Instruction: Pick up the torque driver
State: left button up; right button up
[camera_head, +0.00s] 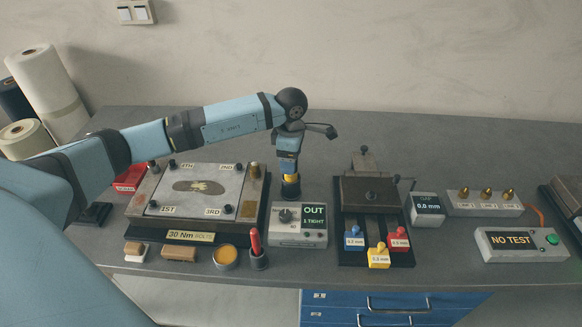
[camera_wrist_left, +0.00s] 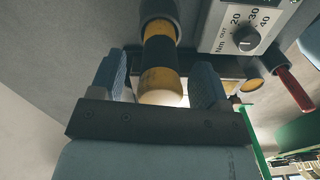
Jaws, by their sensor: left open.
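The torque driver (camera_head: 290,180) stands upright behind the grey box with the dial, its handle banded yellow and black. In the left wrist view its handle (camera_wrist_left: 160,55) runs between my two blue fingers, with a pale rounded end nearest the palm. My left gripper (camera_head: 288,165) comes down over the driver's top from above. In the left wrist view the gripper (camera_wrist_left: 160,80) is open, with a gap on each side of the handle. The driver's lower end sits in a dark round part (camera_wrist_left: 160,12). My right gripper is in neither view.
The grey torque box (camera_head: 298,238) reads OUT and stands close in front of the driver; its dial (camera_wrist_left: 247,38) shows at upper right in the wrist view. A plate fixture (camera_head: 160,222) lies to the left, a dark press (camera_head: 370,190) to the right. A red-handled tool (camera_head: 256,243) stands in front.

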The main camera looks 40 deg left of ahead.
pick_arm(q)
jog(key=shift+f, duration=0.25)
jog(key=c, duration=1.1)
jog(key=shift+r, duration=0.15)
notch_tip(320, 180, up, 20)
jog(key=b, duration=0.2)
